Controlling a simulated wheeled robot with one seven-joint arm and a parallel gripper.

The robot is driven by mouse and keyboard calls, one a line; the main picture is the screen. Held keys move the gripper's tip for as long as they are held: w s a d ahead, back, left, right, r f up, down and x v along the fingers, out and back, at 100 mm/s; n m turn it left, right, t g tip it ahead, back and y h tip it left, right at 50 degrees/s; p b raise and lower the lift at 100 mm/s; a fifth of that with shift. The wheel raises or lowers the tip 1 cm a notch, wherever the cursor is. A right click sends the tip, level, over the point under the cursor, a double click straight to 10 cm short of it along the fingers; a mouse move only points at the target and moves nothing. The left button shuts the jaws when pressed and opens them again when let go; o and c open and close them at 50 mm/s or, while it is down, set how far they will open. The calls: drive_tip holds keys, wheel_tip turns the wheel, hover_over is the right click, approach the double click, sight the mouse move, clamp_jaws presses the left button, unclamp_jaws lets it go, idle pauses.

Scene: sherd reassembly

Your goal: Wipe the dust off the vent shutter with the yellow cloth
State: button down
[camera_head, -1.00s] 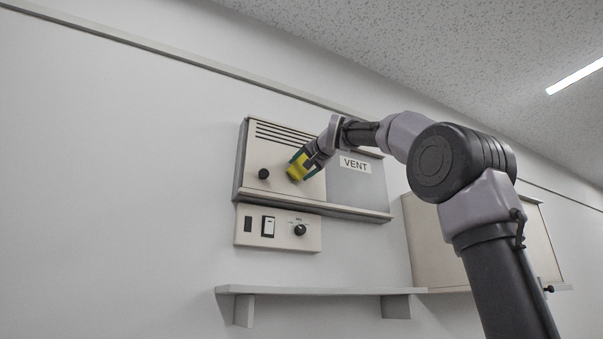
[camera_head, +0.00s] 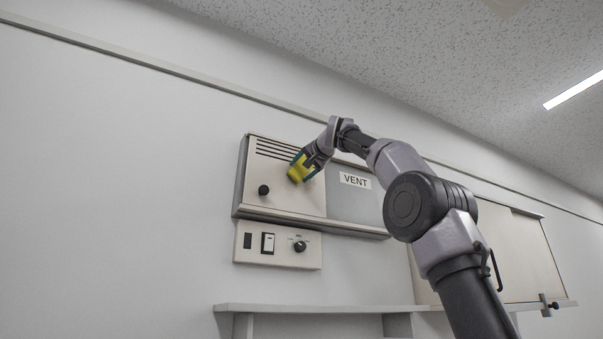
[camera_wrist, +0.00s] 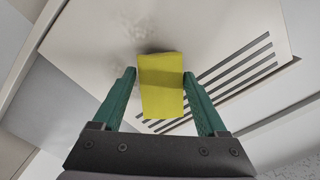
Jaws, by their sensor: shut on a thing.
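The vent shutter (camera_head: 262,170) is a cream panel with a dark knob and dark slots along its top, on the left of the wall unit marked VENT. My gripper (camera_head: 302,172) is shut on the yellow cloth (camera_head: 298,171), at the panel's upper right, just below the slots. In the wrist view the cloth (camera_wrist: 162,90) sits between the green fingers of my gripper (camera_wrist: 160,80), against or very near the shutter (camera_wrist: 105,45). Grey smudges show on the shutter around the cloth; some may be shadow. The surface behind the cloth is hidden.
A control plate (camera_head: 278,245) with a switch and a dial is below the unit. A grey shelf (camera_head: 320,308) is lower down. Another cream wall panel (camera_head: 520,255) is at right, partly behind my arm. The wall left of the unit is bare.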

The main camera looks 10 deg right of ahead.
drive_tip(key=v, duration=0.6)
idle(0.4)
drive_tip(key=shift+s, duration=0.15)
drive_tip(key=v, duration=0.2)
drive_tip(key=shift+s+d, duration=0.15)
drive_tip(key=shift+s, duration=0.2)
idle(0.5)
